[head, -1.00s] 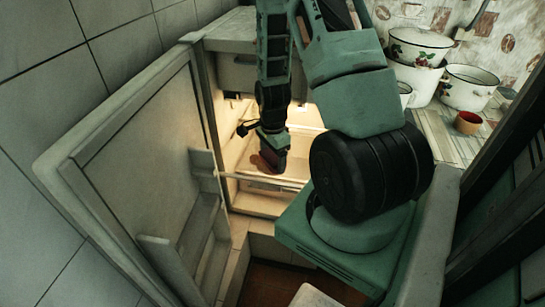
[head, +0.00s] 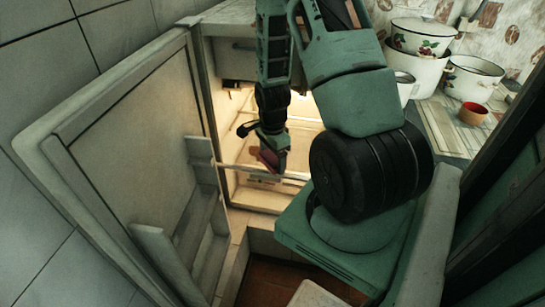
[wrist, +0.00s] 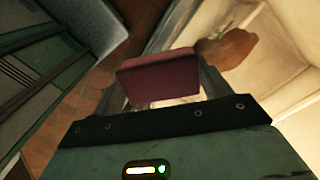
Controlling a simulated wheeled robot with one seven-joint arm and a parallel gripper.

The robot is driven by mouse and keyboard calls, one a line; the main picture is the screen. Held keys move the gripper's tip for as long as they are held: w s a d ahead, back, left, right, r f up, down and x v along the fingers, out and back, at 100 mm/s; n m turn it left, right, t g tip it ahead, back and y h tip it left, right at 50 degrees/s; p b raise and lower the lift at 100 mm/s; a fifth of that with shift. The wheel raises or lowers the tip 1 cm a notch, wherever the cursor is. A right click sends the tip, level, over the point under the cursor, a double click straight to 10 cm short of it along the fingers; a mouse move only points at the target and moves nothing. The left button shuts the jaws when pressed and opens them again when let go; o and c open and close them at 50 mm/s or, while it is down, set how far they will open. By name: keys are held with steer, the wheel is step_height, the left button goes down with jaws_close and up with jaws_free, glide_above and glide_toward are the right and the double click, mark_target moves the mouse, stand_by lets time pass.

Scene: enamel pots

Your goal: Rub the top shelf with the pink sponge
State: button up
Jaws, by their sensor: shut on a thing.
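The pink sponge (wrist: 160,73) is held between my gripper's fingers in the wrist view, a dull reddish-pink block. In the head view, my gripper (head: 272,155) points down at the front of the open, lit fridge, with the sponge (head: 267,159) at its tip. A wire-like shelf front edge (head: 262,172) shows just below the gripper. I cannot tell whether the sponge touches a shelf. My arm hides part of the fridge interior (head: 240,118).
The fridge door (head: 130,150) stands wide open on the left, with door racks close to my gripper. A brown flat thing (wrist: 228,47) lies by the lit interior. Enamel pots (head: 420,72) and a small orange-red cup (head: 473,113) stand on the counter at right.

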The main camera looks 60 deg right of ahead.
steer(key=shift+f+b, duration=0.7)
steer(key=shift+f, duration=0.25)
stand_by(0.3)
